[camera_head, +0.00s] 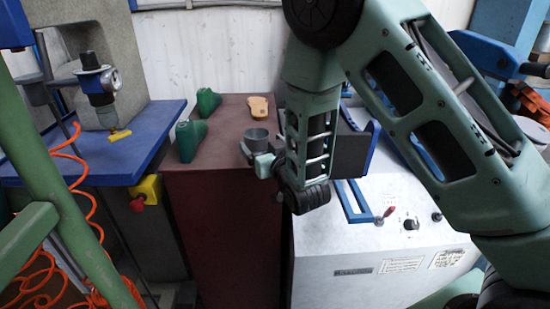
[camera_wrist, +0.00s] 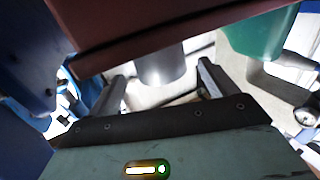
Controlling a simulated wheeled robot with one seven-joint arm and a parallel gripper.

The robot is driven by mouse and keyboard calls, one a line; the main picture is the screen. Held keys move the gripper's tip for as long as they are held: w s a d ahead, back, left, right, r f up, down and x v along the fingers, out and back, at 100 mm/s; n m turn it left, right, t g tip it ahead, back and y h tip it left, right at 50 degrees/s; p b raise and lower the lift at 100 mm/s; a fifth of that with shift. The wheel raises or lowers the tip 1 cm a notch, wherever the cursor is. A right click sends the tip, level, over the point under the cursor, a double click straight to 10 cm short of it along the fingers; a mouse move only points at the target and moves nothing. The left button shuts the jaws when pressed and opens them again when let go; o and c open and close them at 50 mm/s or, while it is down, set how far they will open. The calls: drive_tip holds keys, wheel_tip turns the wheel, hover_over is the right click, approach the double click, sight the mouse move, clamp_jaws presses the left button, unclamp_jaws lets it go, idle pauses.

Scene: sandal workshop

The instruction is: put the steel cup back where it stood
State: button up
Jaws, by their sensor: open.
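The steel cup (camera_head: 257,138) is a small grey cup, upright near the right side of the dark red cabinet top (camera_head: 222,128) in the head view. My gripper (camera_head: 262,159) is at the cup's near side, with the wrist partly covering the cabinet's right edge. In the wrist view the cup (camera_wrist: 162,66) lies between the two fingers of my open gripper (camera_wrist: 160,88), with a gap visible on each side. The cabinet's red edge (camera_wrist: 150,36) hides the cup's base there, so its contact with the top is not visible.
Two green shoe lasts (camera_head: 190,138) (camera_head: 208,101) stand left of the cup, and a tan sole-shaped piece (camera_head: 258,107) lies behind it. A blue bench (camera_head: 150,143) is at left. A white machine (camera_head: 375,255) with a red-tipped lever (camera_head: 386,214) is at right.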

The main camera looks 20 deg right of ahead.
drive_tip(key=s+p, duration=0.3)
drive_tip(key=s, duration=0.6)
drive_tip(key=s+a+n+g+y, duration=0.2)
drive_tip(key=s+a+g, duration=0.8)
drive_tip(key=g, duration=0.1)
drive_tip(key=s+d+r+n+g+h, duration=0.1)
drive_tip(key=s+r+n+g, duration=0.1)
drive_tip(key=s, duration=0.7)
drive_tip(key=s+d+r+n+g+h, duration=0.2)
drive_tip(key=s+g, duration=0.3)
drive_tip(key=s, duration=0.3)
drive_tip(key=shift+s+d+r+n, duration=0.2)
drive_tip(key=shift+s+r+n, duration=0.15)
drive_tip(key=shift+r, duration=0.2)
wheel_tip(320, 180, up, 9)
drive_tip(key=p, duration=0.9)
drive_tip(key=shift+f, duration=0.1)
